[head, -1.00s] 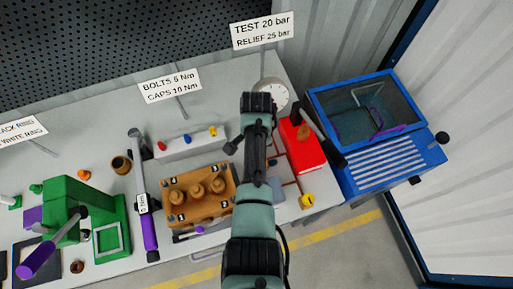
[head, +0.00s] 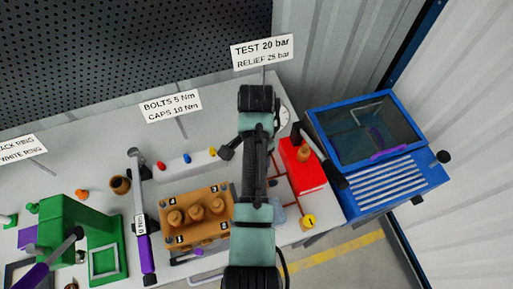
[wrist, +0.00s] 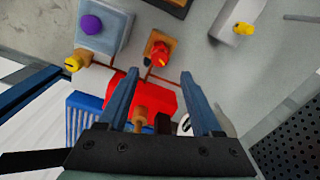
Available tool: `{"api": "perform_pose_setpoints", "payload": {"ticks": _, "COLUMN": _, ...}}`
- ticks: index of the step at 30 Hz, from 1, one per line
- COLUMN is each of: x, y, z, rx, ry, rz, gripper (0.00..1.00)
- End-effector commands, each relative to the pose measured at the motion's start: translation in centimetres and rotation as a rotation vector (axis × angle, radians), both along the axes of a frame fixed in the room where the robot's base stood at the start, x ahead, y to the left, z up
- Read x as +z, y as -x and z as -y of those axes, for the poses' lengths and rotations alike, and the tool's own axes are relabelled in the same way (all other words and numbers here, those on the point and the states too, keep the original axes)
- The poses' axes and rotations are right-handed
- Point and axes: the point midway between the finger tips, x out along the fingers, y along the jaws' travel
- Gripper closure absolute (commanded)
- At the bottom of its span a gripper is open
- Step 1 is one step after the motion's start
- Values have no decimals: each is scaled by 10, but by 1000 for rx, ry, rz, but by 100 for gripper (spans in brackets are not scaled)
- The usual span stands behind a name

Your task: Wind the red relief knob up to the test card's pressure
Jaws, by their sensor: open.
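The red relief knob (wrist: 160,54) sits on an orange-brown block in the wrist view, just beyond my fingertips. My gripper (wrist: 160,74) is open, with its two blue fingers apart and nothing held between them. The knob lies in line with the gap, apart from both fingers. In the head view my arm covers the knob. The test card (head: 262,52) reads TEST 20 bar, RELIEF 25 bar. The round white gauge (head: 284,116) is partly hidden by my arm, and its reading is not legible. A sliver of it shows in the wrist view (wrist: 185,125).
The red pump box (head: 303,174) with a black-handled lever stands beside my arm. An orange pump block (head: 196,214) is at left.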

Motion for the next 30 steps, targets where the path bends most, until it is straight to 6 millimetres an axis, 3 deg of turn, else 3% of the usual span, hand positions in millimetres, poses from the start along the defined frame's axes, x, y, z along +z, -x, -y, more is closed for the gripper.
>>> {"api": "perform_pose_setpoints", "payload": {"ticks": 4, "x": 27, "y": -1, "z": 0, "rx": 1, "ry": 0, "rz": 5, "gripper": 34}}
{"api": "perform_pose_setpoints", "payload": {"ticks": 10, "x": 47, "y": -1, "z": 0, "rx": 1, "ry": 0, "rz": 1, "gripper": 34}}
{"api": "perform_pose_setpoints", "payload": {"ticks": 30, "x": 51, "y": -2, "z": 0, "rx": 3, "ry": 0, "rz": 10, "gripper": 34}}
